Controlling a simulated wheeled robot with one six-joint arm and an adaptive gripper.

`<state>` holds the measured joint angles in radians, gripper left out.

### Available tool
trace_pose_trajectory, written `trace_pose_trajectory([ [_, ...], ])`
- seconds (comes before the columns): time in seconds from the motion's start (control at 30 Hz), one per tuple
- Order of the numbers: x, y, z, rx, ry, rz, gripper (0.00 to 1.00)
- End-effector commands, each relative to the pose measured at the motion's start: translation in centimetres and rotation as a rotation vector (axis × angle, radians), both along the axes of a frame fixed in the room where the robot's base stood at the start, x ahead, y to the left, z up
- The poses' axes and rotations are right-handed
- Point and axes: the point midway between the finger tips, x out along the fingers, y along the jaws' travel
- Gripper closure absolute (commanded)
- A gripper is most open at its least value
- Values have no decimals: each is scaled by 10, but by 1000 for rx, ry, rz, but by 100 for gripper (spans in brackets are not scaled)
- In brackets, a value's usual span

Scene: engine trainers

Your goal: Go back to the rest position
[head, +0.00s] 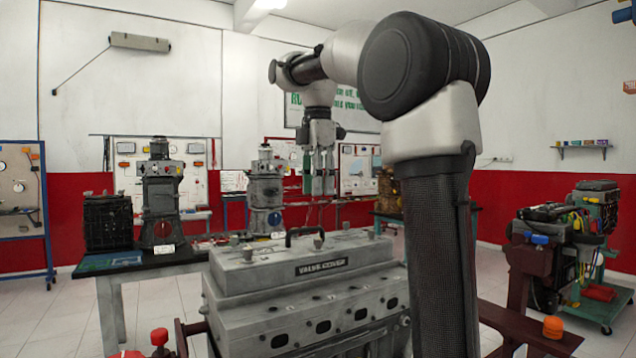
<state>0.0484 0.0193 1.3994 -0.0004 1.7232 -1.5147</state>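My gripper (319,184) hangs from my raised arm in the head view, fingers pointing down. It is above and behind the grey engine block, clear of it. The two fingertips look apart, with nothing seen between them. The engine block (310,305) stands in front of me, with a grey valve cover (250,281) on top, marked "VALVE COVER". A black handle (304,232) arches over the cover. My upright arm link hides the right end of the block.
A table (140,270) at the left bears a dark engine (108,222) and a grey engine stand (161,200). Another grey machine (264,195) stands behind the block. A green cart (603,305) with engine parts is at the right. Orange-topped knobs (553,328) are near the front.

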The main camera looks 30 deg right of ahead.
Motion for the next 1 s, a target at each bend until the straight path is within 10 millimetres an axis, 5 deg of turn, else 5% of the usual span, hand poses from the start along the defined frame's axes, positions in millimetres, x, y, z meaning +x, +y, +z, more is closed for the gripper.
trace_pose_trajectory([
  [0.67, -6, 1, 3, 0, -9, -33, 62],
  [0.83, -43, 6, -18, 8, -70, -271, 62],
  [1.0, -102, 12, -68, 54, -170, -663, 62],
])
